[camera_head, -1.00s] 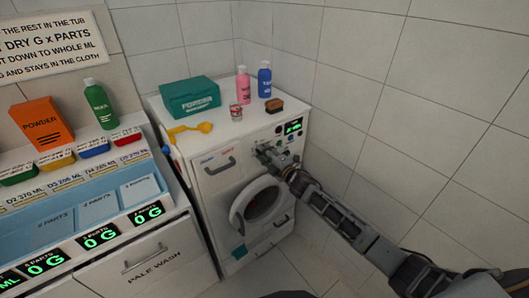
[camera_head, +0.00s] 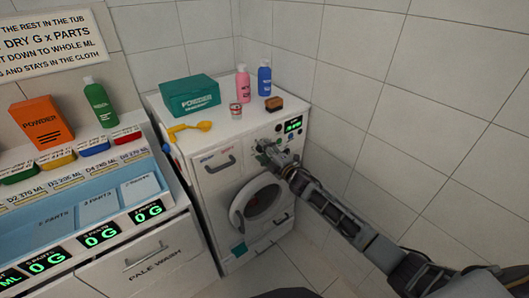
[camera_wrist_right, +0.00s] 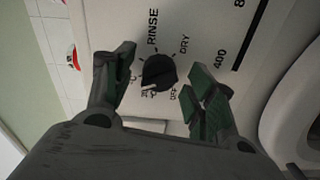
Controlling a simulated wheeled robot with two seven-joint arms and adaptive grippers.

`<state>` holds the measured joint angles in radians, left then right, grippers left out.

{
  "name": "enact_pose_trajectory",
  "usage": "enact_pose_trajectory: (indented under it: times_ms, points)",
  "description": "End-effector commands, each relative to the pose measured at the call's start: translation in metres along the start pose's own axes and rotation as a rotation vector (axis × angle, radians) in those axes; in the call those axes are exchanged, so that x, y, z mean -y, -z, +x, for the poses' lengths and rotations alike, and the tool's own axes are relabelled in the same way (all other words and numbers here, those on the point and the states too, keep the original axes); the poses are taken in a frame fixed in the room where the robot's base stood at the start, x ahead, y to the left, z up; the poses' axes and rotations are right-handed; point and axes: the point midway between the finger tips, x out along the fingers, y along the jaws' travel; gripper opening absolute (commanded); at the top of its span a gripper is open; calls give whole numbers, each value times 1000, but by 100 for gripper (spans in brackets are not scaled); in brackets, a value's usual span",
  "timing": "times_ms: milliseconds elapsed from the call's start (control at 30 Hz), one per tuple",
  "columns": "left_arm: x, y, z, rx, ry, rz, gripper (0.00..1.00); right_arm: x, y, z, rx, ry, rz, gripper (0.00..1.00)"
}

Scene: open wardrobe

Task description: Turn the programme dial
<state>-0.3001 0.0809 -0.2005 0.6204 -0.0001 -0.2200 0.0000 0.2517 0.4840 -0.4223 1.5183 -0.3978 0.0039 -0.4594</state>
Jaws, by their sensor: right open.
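The programme dial (camera_wrist_right: 158,73) is a round black knob on the white washing machine's front panel. In the right wrist view it has labels around it, among them RINSE, DRY and OFF. My right gripper (camera_wrist_right: 165,80) is open, with one finger on each side of the dial; I cannot tell whether either finger touches it. In the head view my right gripper (camera_head: 265,153) is at the upper front of the washing machine (camera_head: 225,188) and hides the dial. My left gripper is not in view.
On the machine's top stand a teal powder box (camera_head: 189,95), a pink bottle (camera_head: 243,83), a blue bottle (camera_head: 264,78), a small cup (camera_head: 236,111), a brown sponge (camera_head: 274,104) and a yellow scoop (camera_head: 190,130). A tiled wall (camera_head: 430,120) is close on the right.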

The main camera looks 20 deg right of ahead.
Motion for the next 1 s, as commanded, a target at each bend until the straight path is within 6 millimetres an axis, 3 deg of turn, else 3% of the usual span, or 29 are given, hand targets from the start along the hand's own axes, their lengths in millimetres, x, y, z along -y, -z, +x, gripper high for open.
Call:
enact_pose_trajectory:
  times_ms: [467, 1000]
  points:
    - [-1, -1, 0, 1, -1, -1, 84, 1, -1, -10, 1, 1, 0, 56]
    - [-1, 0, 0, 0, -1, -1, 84, 1, 0, -52, 0, 1, 0, 56]
